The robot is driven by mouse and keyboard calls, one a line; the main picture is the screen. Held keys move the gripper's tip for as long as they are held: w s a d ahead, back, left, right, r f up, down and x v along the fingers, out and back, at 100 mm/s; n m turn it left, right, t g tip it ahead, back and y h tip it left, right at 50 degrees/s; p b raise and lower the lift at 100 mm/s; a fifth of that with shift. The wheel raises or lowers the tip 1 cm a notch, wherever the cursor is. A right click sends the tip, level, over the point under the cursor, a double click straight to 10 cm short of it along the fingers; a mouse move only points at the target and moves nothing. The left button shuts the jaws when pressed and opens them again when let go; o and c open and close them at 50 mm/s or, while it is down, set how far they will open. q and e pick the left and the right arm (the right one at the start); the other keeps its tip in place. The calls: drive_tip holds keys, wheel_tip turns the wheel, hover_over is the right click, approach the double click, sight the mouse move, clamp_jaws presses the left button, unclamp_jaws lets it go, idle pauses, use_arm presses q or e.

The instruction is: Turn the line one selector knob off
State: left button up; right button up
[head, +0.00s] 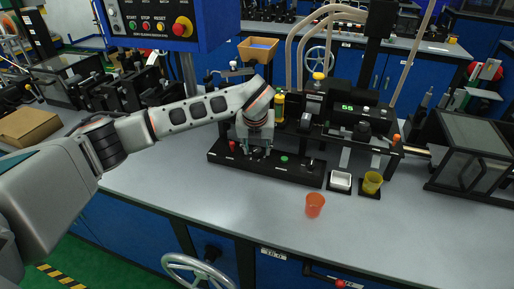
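A low black control panel (296,174) lies on the grey bench. It carries a red button (232,145) at its left, a green button or lamp (284,158) in the middle and a small dark switch with a light mark (312,162) to the right. My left gripper (256,153) points down over the left half of this panel, between the red and green parts. Its fingers are small and dark against the panel, so I cannot tell whether they are open or touching a knob. Any knob under it is hidden, and I can read no line label. My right gripper is out of view.
A machine with a green display (347,107) stands behind the panel. A white dish (341,181), a yellow cup (372,182) and an orange cup (315,204) stand to the right. A hanging control box (165,22) is above my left arm.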

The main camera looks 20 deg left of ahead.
use_arm(q)
clamp_jaws()
drive_tip(key=shift+m, duration=0.3)
drive_tip(key=m+h, duration=0.2)
drive_tip(key=m, duration=0.2)
drive_tip(key=shift+a, duration=0.15)
drive_tip(key=m+h, duration=0.1)
drive_tip(key=m, duration=0.4)
drive_tip(key=shift+w+a+g+h+p, duration=0.1)
drive_tip(key=shift+g+h+p, duration=0.2)
drive_tip(key=shift+h, duration=0.1)
drive_tip(key=shift+m+h, duration=0.3)
drive_tip(key=shift+m, duration=0.9)
drive_tip(key=shift+g, duration=0.3)
